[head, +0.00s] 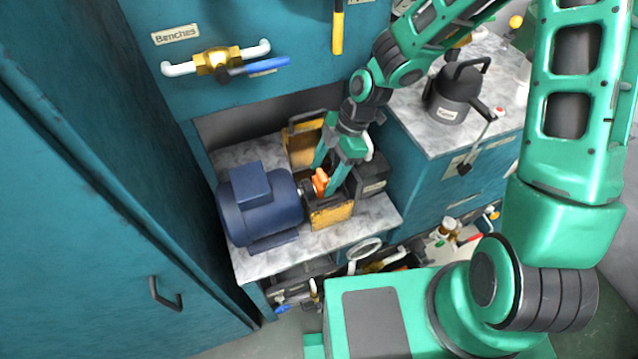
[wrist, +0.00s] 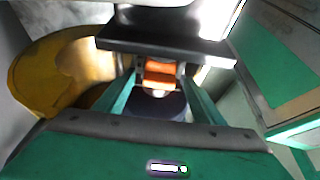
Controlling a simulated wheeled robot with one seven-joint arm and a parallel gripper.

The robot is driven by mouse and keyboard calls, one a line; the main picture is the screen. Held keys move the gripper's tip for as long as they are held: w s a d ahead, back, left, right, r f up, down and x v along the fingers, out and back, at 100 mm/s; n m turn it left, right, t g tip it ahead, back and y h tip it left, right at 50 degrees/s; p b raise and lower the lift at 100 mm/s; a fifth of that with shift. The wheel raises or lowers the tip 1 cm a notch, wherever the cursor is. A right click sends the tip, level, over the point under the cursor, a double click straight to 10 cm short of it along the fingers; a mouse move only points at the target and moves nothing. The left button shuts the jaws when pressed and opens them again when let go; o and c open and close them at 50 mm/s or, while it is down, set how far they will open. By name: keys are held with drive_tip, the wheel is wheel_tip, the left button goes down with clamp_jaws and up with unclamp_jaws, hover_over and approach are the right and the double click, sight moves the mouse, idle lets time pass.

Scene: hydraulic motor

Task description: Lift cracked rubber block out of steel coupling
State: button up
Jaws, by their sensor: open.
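An orange rubber block (head: 320,182) sits at the shaft coupling between the blue motor (head: 261,208) and the dark and yellow pump housing (head: 329,212). Any crack in it is too small to see. My gripper (head: 337,172) reaches down from above, its two green fingers apart around or just beside the block. In the wrist view the orange block (wrist: 159,72) shows between the open fingers, with a dark plate across the view above it. The steel coupling is mostly hidden; I cannot tell whether the fingers touch the block.
A yellow guard (head: 303,146) stands open behind the coupling. A dark box (head: 371,175) is close on the right. A black oil can (head: 457,92) stands on the right counter. The bench front (head: 262,262) is clear.

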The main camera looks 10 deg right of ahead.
drive_tip(key=shift+x, duration=0.9)
drive_tip(key=c, duration=1.2)
drive_tip(key=shift+r, duration=0.1)
